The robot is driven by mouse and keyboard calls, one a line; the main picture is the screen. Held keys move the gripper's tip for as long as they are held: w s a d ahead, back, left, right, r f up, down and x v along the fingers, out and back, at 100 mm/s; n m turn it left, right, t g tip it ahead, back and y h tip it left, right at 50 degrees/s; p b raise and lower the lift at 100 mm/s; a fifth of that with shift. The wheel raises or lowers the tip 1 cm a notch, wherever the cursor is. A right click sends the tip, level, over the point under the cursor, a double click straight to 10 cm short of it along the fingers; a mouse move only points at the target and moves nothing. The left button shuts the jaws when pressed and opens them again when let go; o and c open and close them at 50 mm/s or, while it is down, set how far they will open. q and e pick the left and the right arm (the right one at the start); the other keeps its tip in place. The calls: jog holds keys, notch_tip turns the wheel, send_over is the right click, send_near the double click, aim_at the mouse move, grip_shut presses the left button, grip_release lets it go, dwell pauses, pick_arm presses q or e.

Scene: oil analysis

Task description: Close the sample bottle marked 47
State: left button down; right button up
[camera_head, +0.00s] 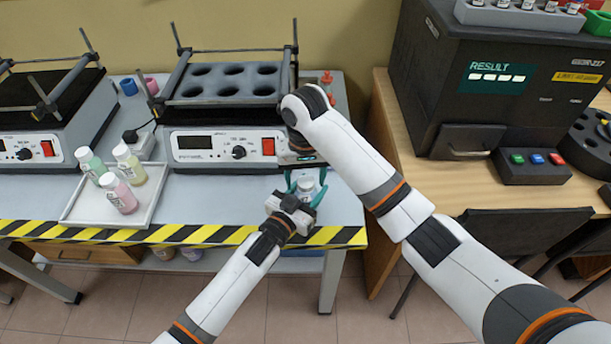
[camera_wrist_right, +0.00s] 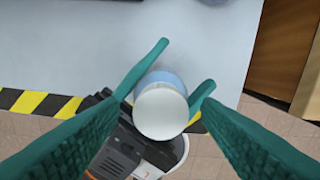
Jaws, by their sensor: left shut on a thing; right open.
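A small sample bottle with a white round top (camera_head: 306,182) is at the front right of the table. My left gripper (camera_head: 297,200) is shut on it from the front. In the right wrist view the bottle's white cap-like top (camera_wrist_right: 160,113) is seen from above, with a bluish side beyond it. My right gripper (camera_wrist_right: 184,70) is open above the bottle, with its teal fingers on either side of the white top. I cannot tell whether they touch it or how firmly the top sits. No number is readable on this bottle.
A white tray (camera_head: 78,213) holds three capped bottles, green (camera_head: 90,163), yellow (camera_head: 129,163) and pink (camera_head: 118,193). A heater block (camera_head: 227,83) stands close behind the held bottle. A black analyser (camera_head: 505,80) is at right. The table's front edge has striped tape (camera_head: 190,234).

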jog(key=shift+r, duration=0.15)
notch_tip(320, 180, up, 12)
dwell(0.5)
pick_arm(q)
jog(key=c, duration=0.6)
grip_release()
jog(key=shift+o, duration=0.2)
jog(key=v, duration=1.2)
jog(key=shift+f, duration=0.1)
pick_arm(e)
jog(key=shift+f, duration=0.2)
